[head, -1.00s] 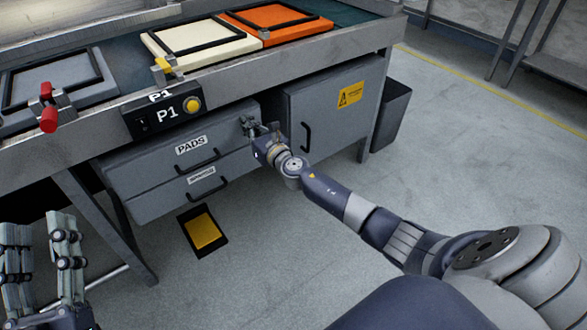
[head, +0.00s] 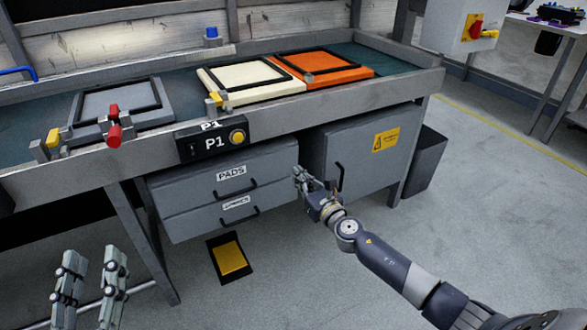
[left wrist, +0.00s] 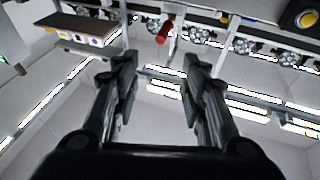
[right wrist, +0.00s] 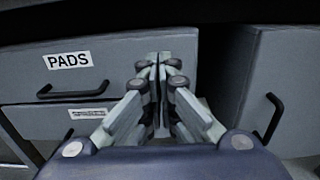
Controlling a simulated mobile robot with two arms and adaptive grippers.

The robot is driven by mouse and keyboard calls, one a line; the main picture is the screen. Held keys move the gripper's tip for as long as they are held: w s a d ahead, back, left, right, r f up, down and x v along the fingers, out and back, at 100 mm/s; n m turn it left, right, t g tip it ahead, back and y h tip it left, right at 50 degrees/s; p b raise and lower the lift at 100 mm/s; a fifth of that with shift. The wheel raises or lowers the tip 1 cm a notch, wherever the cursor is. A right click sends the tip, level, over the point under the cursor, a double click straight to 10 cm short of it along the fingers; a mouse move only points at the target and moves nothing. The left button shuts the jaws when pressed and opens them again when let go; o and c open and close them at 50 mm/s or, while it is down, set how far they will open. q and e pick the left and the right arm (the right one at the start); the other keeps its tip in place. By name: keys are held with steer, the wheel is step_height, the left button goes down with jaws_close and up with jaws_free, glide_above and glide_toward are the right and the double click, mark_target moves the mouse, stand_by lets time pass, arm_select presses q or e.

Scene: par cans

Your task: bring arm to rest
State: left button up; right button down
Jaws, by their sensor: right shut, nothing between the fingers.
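My right arm reaches in from the lower right of the head view. Its gripper (head: 301,178) is in front of the bench's drawer unit, near the right edge of the PADS drawer (head: 190,192). In the right wrist view the right gripper's fingers (right wrist: 158,95) are pressed together and empty, between the PADS drawer and the cabinet door (right wrist: 285,60). Whether the fingers touch the drawer front I cannot tell. My left gripper (head: 88,285) points up at the lower left of the head view. In the left wrist view its two fingers (left wrist: 157,75) are wide apart with nothing between them.
The bench top bears a grey pad (head: 90,100), a cream pad (head: 222,88) and an orange pad (head: 345,75). A red-handled clamp (head: 114,137) and a P1 control box (head: 190,147) sit at its front edge. A yellow floor pedal (head: 231,257) lies below the drawers. Open floor is at the right.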

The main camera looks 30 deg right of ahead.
arm_select(q)
steer(key=shift+w+a+f+g, duration=0.1)
steer(key=shift+f+g, duration=0.35)
steer(key=shift+f, duration=0.25)
steer(key=shift+w+a+f+g, duration=0.1)
steer(key=shift+f+g, duration=0.35)
steer(key=shift+f, duration=0.25)
arm_select(e)
steer(key=shift+s, duration=2.4)
